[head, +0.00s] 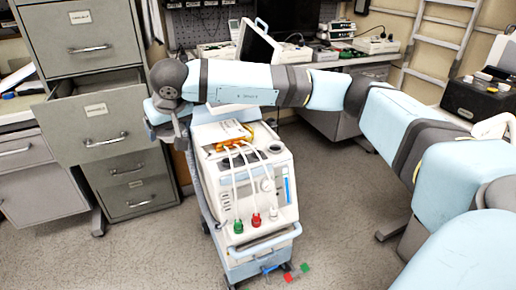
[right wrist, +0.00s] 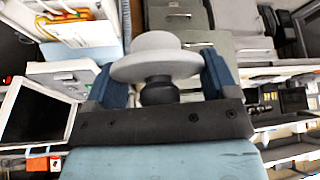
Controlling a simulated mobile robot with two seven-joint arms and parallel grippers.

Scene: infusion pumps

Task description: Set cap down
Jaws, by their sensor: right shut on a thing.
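My right gripper (right wrist: 158,76) is shut on a pale grey cap (right wrist: 156,64) in the right wrist view. The cap has a wide round brim and a dark knob or stem between the blue fingers. In the head view my right arm reaches across to the left, and its hand is over the left back edge of the white medical unit (head: 212,190), beside the filing cabinet. The cap cannot be made out clearly there. My left gripper is not in view.
The unit carries an orange pack (head: 234,140), white tubes and green (head: 238,227) and red (head: 256,219) connectors. A grey filing cabinet (head: 100,65) with an open drawer stands left. A bench with a monitor (head: 258,44) is behind.

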